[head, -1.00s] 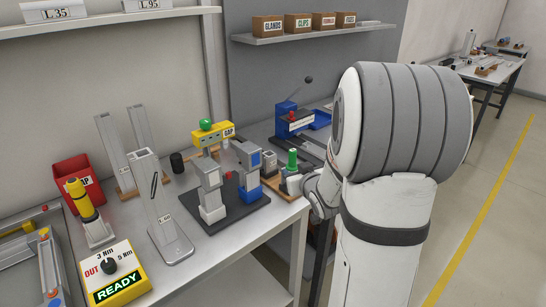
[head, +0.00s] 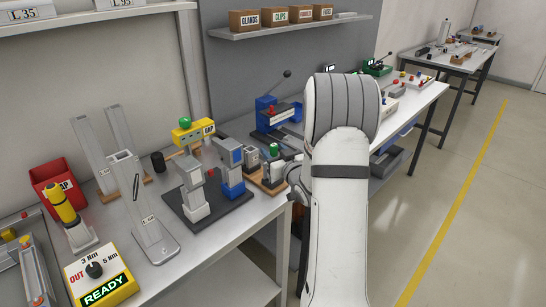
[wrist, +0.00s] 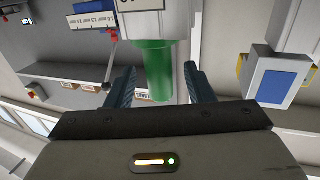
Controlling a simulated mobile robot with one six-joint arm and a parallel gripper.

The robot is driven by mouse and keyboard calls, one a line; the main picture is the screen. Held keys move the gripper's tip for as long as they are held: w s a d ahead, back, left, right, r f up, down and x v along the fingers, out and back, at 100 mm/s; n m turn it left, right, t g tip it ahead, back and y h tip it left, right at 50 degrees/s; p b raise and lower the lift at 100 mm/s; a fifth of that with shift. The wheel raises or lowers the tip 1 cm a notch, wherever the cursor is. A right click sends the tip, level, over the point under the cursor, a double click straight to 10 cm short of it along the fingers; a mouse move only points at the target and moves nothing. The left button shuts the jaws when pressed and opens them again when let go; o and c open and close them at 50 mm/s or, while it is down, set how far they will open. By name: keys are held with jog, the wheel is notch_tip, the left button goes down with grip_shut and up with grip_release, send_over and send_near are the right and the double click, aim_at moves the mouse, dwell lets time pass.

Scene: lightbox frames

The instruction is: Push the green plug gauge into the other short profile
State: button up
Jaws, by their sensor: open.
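In the wrist view the green gauge (wrist: 154,68) projects from a pale labelled part (wrist: 150,22), whose identity I cannot fully tell. My gripper (wrist: 160,88) is open, with one finger on each side of the gauge and gaps beside it. In the head view my wrist is at the gauge's right, and the fingers are mostly hidden.
A blue lever press (head: 268,115) is behind. The torque box (head: 101,275) reads READY at front left. The aisle floor on the right is clear.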

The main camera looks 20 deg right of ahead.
jog(key=shift+w, duration=0.2)
jog(key=shift+c, duration=0.6)
grip_shut()
